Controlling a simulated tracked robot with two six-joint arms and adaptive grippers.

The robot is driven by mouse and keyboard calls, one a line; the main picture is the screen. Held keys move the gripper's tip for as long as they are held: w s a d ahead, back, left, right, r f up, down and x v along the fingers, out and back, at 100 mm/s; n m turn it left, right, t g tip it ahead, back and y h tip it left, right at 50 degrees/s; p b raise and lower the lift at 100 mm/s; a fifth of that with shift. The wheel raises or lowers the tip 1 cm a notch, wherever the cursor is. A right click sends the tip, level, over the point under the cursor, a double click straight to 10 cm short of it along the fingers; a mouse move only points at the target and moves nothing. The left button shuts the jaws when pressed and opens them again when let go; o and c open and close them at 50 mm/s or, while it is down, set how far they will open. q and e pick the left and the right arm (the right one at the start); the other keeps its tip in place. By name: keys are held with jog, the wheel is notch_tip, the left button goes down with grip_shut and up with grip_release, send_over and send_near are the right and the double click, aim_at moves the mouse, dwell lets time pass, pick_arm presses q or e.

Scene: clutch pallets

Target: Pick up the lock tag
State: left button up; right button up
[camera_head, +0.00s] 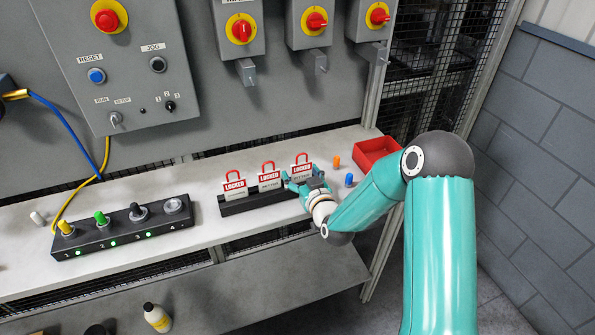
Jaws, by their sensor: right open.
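Three red-and-white lock tags marked LOCKED stand upright in a black rack (243,205) on the shelf: a left tag (234,187), a middle tag (269,179) and a right tag (301,170). My right gripper (303,182) is open at the right tag, with its fingers in front of that tag's lower part. I cannot tell whether the fingers touch it. The gripper and wrist hide the rack's right end. My left gripper is not in view.
A red bin (377,153) sits at the shelf's right, with orange (336,161) and blue (349,180) pegs near it. A black block (125,233) with several knobs stands at the left. Switch boxes (238,28) hang above. A bottle (157,317) stands on the lower shelf.

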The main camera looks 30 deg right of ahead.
jog(key=c, duration=0.6)
jog(key=shift+c, duration=0.2)
jog(key=shift+r, duration=0.15)
notch_tip(320, 180, up, 20)
jog(key=b, duration=0.1)
